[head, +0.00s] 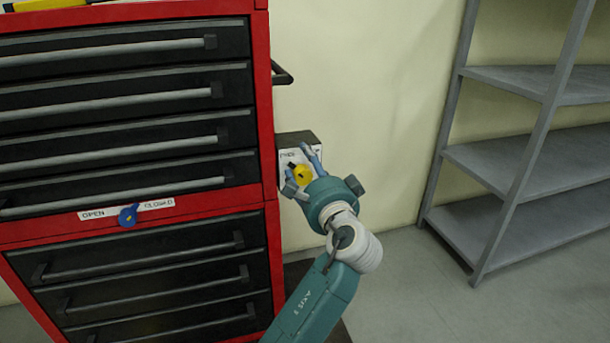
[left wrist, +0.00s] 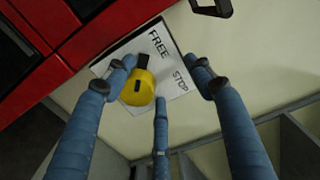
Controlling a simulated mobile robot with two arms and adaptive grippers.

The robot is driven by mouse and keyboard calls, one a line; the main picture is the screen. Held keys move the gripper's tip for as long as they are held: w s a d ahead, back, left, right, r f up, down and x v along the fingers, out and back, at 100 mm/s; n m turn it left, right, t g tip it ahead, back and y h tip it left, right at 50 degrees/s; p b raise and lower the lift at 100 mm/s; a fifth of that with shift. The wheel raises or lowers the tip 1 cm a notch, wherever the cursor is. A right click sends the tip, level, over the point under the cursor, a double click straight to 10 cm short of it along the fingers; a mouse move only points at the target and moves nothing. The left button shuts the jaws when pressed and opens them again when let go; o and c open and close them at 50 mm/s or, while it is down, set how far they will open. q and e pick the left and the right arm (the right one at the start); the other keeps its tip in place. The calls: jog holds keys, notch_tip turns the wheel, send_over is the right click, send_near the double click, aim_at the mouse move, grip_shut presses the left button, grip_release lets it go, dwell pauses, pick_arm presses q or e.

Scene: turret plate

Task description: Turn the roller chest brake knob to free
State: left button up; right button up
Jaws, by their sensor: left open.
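The yellow brake knob (head: 302,174) sits on a white plate on a box at the right side of the red roller chest (head: 262,100). In the left wrist view the yellow knob (left wrist: 138,90) has a dark bar at its upper edge, near the word FREE; STOP is printed farther right on the white plate (left wrist: 180,92). My left gripper (head: 304,170) is in front of the plate with its fingers spread. In the left wrist view one finger overlaps the knob's left edge, another is below right of it, and the third is well to the right. I cannot tell whether any touches. My right gripper is out of view.
A blue knob (head: 128,215) between OPEN and CLOSED labels is on the chest front. A dark side handle (head: 282,75) juts out above the box. Grey metal shelves (head: 520,160) stand at the right. The floor between chest and shelves is clear apart from my arm.

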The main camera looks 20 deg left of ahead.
pick_arm(q)
notch_tip(320, 180, up, 7)
jog(key=shift+r, duration=0.2)
